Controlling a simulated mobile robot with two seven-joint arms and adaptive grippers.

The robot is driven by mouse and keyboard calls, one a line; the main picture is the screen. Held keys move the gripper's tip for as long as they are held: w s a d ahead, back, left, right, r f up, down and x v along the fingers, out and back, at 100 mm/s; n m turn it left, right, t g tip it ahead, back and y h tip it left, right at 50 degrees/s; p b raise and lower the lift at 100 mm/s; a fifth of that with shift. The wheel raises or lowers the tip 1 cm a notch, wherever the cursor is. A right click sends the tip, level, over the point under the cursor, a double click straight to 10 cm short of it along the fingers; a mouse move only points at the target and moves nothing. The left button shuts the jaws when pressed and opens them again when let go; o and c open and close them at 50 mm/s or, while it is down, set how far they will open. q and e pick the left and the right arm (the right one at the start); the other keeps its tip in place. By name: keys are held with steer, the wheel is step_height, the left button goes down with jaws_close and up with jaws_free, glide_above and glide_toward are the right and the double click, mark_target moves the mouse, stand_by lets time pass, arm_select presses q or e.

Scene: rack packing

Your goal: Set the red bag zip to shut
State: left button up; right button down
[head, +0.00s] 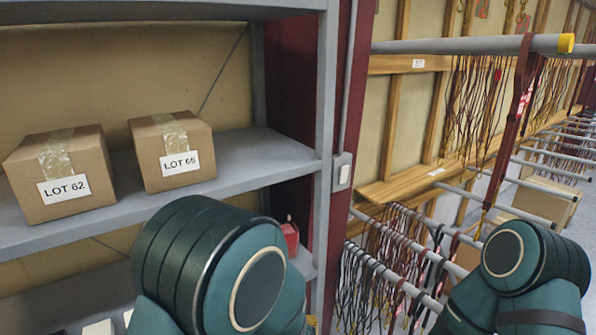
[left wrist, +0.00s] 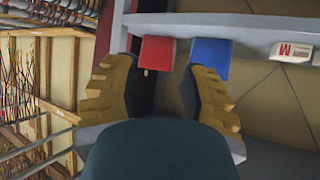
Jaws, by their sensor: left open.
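A red bag (left wrist: 158,52) stands on a grey shelf in the left wrist view, where the picture is turned over. A small pale tab, perhaps its zip pull, shows at one edge; whether the zip is open or shut I cannot tell. In the head view a small part of a red thing, likely the same bag (head: 290,236), shows behind my left arm. My left gripper (left wrist: 163,85) is open and empty, its two yellow-padded fingers spread either side of the red bag's direction, apart from it. My right gripper is out of view; only the right arm shows.
A blue bag (left wrist: 211,55) sits beside the red one, and a white box (left wrist: 291,52) further along. Cartons marked LOT 62 (head: 66,189) and LOT 65 (head: 178,163) stand on the shelf above (head: 255,150). A grey rack post (head: 325,130) and hanging-cord rails are to the right.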

arm_select(q)
steer(key=s+a+f+g+h+b, duration=0.2)
steer(key=s+a+f+g+b, duration=0.1)
steer(key=s+f, duration=0.5)
steer(key=s+a+f+g+h+b, duration=0.3)
steer(key=s+a+f+g, duration=0.3)
steer(key=f, duration=0.9)
steer(key=s, duration=0.2)
steer(key=shift+s+a+n, duration=0.25)
steer(key=shift+s+n, duration=0.05)
steer(key=shift+b, duration=0.3)
